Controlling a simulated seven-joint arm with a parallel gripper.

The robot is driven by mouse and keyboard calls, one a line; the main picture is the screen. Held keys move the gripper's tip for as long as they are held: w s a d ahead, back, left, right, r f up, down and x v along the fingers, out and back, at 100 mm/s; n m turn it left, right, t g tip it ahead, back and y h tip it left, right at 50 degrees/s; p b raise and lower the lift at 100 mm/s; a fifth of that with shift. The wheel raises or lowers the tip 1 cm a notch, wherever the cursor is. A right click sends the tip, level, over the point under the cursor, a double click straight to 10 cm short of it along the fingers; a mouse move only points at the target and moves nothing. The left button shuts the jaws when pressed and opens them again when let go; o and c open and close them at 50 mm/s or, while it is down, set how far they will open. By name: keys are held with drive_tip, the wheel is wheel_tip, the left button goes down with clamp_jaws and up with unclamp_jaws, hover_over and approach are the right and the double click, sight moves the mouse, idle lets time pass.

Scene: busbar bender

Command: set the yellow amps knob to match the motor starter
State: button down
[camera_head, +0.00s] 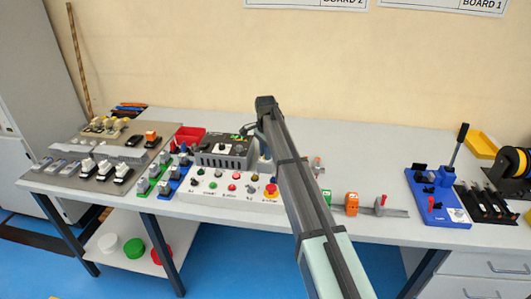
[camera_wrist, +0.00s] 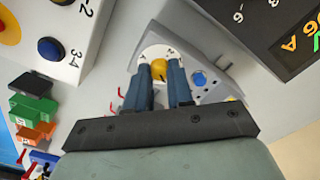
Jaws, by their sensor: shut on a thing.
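The yellow amps knob (camera_wrist: 158,70) sits on a round white dial of a grey panel (camera_wrist: 205,101) in the wrist view. My gripper (camera_wrist: 161,74) is shut on the knob, with one dark blue finger on each side of it. The dial marks are too small to read. In the head view my arm hides the knob and my fingertips. I cannot tell which device is the motor starter.
A white control box (camera_head: 228,187) with coloured buttons stands left of my arm, beside a black device (camera_head: 222,150). A blue lever tool (camera_head: 437,195) stands at the right. Small rail parts (camera_head: 352,204) lie at the front. The table behind my arm is fairly clear.

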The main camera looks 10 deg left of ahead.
drive_tip(key=shift+m, duration=1.2)
drive_tip(key=c, duration=1)
unclamp_jaws()
wheel_tip(320, 180, up, 14)
drive_tip(key=shift+f, duration=0.1)
